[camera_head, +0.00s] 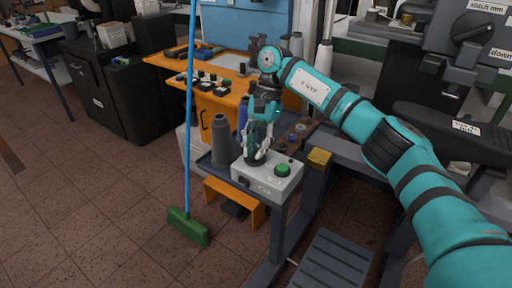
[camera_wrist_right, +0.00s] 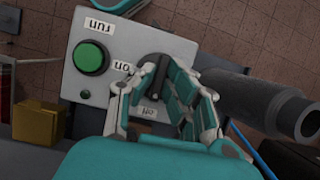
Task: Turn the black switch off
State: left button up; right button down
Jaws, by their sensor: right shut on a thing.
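A light grey control box (camera_head: 270,180) stands at the front of the bench, with a green button (camera_head: 283,169) on its top. In the right wrist view the box (camera_wrist_right: 121,41) carries labels reading "run", "on" and "off", and the green button (camera_wrist_right: 91,58) sits by "run". The black switch (camera_wrist_right: 161,72) is a rotary knob beside "on" and "off", partly hidden by the fingers. My right gripper (camera_head: 259,155) reaches down onto the box from above. In the right wrist view its fingers (camera_wrist_right: 158,88) are shut on the knob, one on each side. My left gripper is in neither view.
A dark grey thread cone (camera_head: 221,141) stands just left of the box, close to my right gripper. A broom (camera_head: 188,226) with a blue handle leans in front of an orange workbench (camera_head: 213,107). A yellow block (camera_head: 319,158) is right of the box.

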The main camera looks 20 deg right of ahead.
jog(key=c, duration=1.4)
grip_release()
jog(key=v, duration=1.2)
